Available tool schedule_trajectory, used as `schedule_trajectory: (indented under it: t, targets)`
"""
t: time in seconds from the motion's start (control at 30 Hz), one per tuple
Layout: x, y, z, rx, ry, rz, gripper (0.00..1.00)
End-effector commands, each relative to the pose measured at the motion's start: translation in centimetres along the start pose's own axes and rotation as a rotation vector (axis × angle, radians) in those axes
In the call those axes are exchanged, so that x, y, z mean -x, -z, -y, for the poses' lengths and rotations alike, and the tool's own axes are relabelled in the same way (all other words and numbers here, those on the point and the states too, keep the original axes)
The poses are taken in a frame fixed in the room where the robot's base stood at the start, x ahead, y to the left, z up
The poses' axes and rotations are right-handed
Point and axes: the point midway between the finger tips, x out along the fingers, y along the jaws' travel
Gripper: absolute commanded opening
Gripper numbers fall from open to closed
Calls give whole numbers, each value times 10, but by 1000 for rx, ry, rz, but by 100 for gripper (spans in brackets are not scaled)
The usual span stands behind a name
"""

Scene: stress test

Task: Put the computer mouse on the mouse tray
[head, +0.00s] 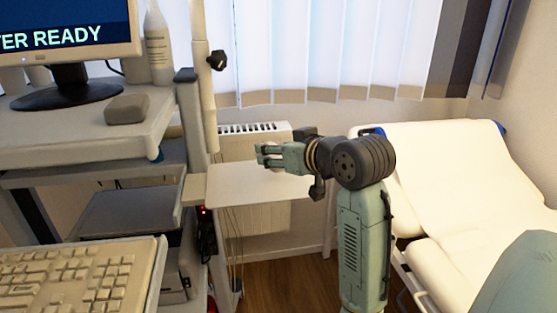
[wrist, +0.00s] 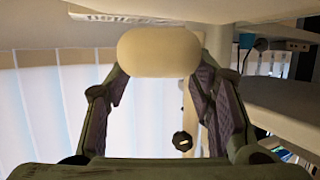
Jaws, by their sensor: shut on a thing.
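My gripper (head: 268,156) is above the mouse tray (head: 232,188), a flat pale board on the side of the cart, reaching in from its right. In the wrist view, the gripper (wrist: 159,75) is shut on the computer mouse (wrist: 158,50), a smooth beige oval between its two fingers. In the head view, the mouse is mostly hidden by the fingers, with a small pale patch below them. The gap between the mouse and the tray is hard to judge.
A cart stands at left with a monitor (head: 70,45), a grey block (head: 126,108), a bottle (head: 157,48) and a keyboard (head: 75,282). A pole (head: 203,85) rises behind the tray's left end. A radiator (head: 255,135) is behind; a white couch (head: 440,170) stands at right.

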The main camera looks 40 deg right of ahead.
Motion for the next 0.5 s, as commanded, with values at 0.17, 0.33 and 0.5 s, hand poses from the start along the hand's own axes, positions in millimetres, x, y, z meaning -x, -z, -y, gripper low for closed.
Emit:
schedule_trajectory:
  t: [0.17, 0.33, 0.5]
  targets:
    - [-7, -23, 0, -4, 1, 2, 20]
    - [-10, -30, 0, -2, 0, 0, 20]
    - [-10, -30, 0, -1, 1, 0, 20]
